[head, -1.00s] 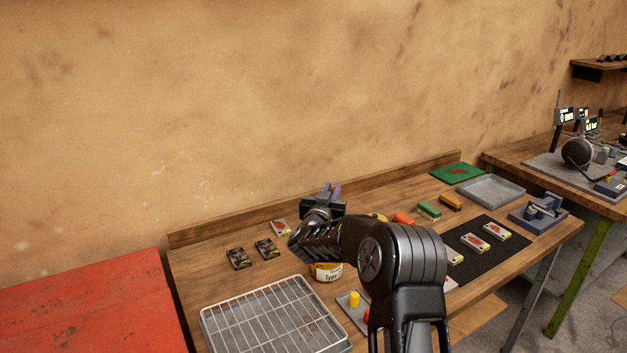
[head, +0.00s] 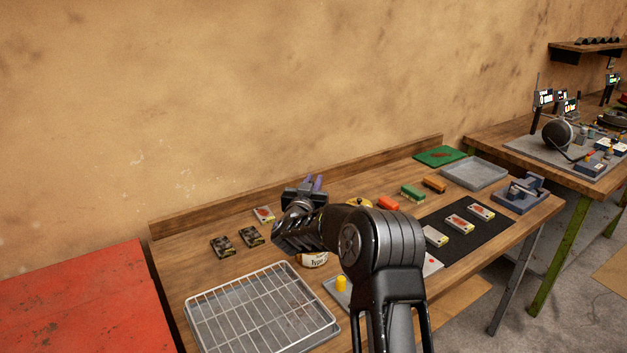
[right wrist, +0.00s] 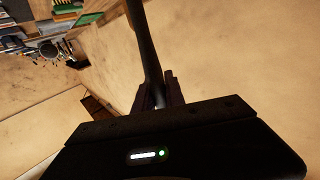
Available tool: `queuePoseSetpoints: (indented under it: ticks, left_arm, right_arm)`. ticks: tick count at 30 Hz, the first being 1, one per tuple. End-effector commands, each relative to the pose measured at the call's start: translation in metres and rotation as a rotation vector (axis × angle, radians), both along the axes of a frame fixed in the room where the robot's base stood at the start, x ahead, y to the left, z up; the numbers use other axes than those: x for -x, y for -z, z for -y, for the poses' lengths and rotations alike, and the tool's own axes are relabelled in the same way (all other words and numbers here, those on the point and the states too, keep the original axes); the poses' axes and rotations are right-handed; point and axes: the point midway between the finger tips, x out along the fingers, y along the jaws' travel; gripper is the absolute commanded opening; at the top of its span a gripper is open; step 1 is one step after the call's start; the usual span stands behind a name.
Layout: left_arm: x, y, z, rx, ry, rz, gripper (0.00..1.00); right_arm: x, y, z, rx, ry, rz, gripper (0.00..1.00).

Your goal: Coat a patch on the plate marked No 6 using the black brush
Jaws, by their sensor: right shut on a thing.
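My right gripper (head: 316,184) is raised above the back of the wooden workbench, fingers pointing away from me. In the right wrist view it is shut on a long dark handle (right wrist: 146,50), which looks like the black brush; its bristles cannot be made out. Small pale plates with red patches lie on a black mat (head: 453,247): one at the near end (head: 435,237), one in the middle (head: 460,224) and one at the far end (head: 481,212). Another plate (head: 264,214) lies near the back edge. No number is legible. My left gripper is not in view.
A wire rack on a tray (head: 262,309) fills the front left. A labelled tin (head: 314,261) stands partly behind my arm. Red (head: 388,203), green (head: 412,193) and orange (head: 435,185) blocks lie behind the mat. A grey tray (head: 475,172) and dark blue fixture (head: 520,194) stand right.

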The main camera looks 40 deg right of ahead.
Motion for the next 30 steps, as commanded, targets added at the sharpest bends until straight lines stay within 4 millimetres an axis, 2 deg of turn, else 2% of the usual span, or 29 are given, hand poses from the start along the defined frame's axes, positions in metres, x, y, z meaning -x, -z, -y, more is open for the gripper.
queuePoseSetpoints:
  ticks: [1, 3, 9, 30]
  left_arm:
    - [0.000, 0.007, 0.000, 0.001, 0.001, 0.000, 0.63]
    - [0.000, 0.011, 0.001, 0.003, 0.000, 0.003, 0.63]
    - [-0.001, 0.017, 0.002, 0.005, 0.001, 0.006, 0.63]
    - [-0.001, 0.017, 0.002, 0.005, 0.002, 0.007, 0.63]
  right_arm:
    - [0.000, 0.009, 0.000, 0.000, 0.000, 0.000, 0.00]
    - [0.000, 0.016, 0.000, 0.001, 0.000, 0.000, 0.00]
    - [0.000, 0.028, 0.000, 0.001, 0.000, 0.000, 0.00]
    - [0.000, 0.030, 0.000, 0.001, 0.000, 0.001, 0.00]
